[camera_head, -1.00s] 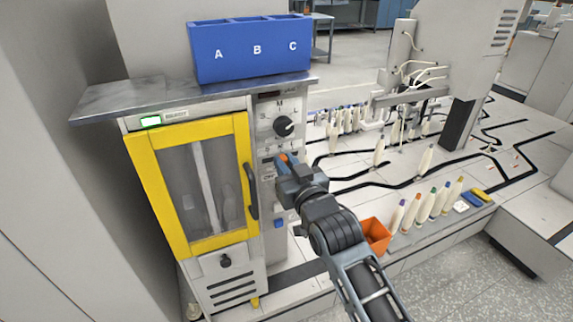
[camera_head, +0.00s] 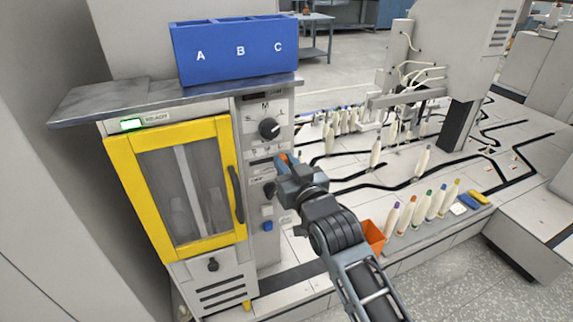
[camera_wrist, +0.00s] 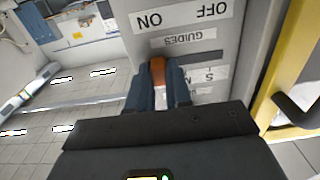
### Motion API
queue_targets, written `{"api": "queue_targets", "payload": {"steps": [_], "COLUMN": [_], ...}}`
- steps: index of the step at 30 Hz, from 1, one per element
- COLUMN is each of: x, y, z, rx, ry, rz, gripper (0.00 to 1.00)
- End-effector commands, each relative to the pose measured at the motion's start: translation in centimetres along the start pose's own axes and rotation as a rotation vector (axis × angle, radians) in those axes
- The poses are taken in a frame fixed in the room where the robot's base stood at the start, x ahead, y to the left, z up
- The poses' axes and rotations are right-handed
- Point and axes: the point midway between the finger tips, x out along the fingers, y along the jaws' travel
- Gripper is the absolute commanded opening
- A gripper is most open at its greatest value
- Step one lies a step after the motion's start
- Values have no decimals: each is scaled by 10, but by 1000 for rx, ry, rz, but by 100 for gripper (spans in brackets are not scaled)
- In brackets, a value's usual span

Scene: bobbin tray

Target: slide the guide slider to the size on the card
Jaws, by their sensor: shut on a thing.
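My gripper (camera_head: 284,162) is in front of the control panel (camera_head: 258,205) of the yellow-doored machine. In the wrist view, its two dark blue fingers (camera_wrist: 158,88) are shut on the orange guide slider (camera_wrist: 157,70), with one finger on each side. The slider sits at a dark slot (camera_wrist: 206,57) beside an upside-down "GUIDES" label (camera_wrist: 190,40). A partly hidden label (camera_wrist: 207,73) with size letters lies along the slot. In the head view only a bit of orange (camera_head: 282,156) shows at the fingertips. I cannot make out a size card.
A black dial (camera_head: 269,129) sits above the slot. The yellow door (camera_head: 122,180) and its dark handle (camera_head: 236,194) are left of my gripper. A blue bin (camera_head: 235,65) stands on top. An orange bin (camera_head: 373,236) and several bobbins (camera_head: 435,203) are to the right.

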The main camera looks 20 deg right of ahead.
Motion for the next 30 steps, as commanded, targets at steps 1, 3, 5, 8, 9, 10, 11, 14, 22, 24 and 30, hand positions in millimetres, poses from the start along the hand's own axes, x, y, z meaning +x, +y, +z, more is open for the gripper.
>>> {"api": "queue_targets", "payload": {"steps": [1,3,5,8,9,10,11,14,22,24,30], "x": [0,0,0,0,0,0,0,0,-17,-29,-60], "y": [4,5,5,4,4,4,3,3,3,3,3], "z": [0,0,0,0,0,0,0,0,2,2,2], "rx": [-1,-1,-1,-1,-1,-1,-1,-1,0,-1,0], "ry": [-1,-1,-1,-1,-1,-1,-1,-1,-2,-2,-2], "rz": [7,8,8,7,7,6,6,5,5,5,5], "gripper": [0,25,30,40,44,45,45,45,45,45,45]}}
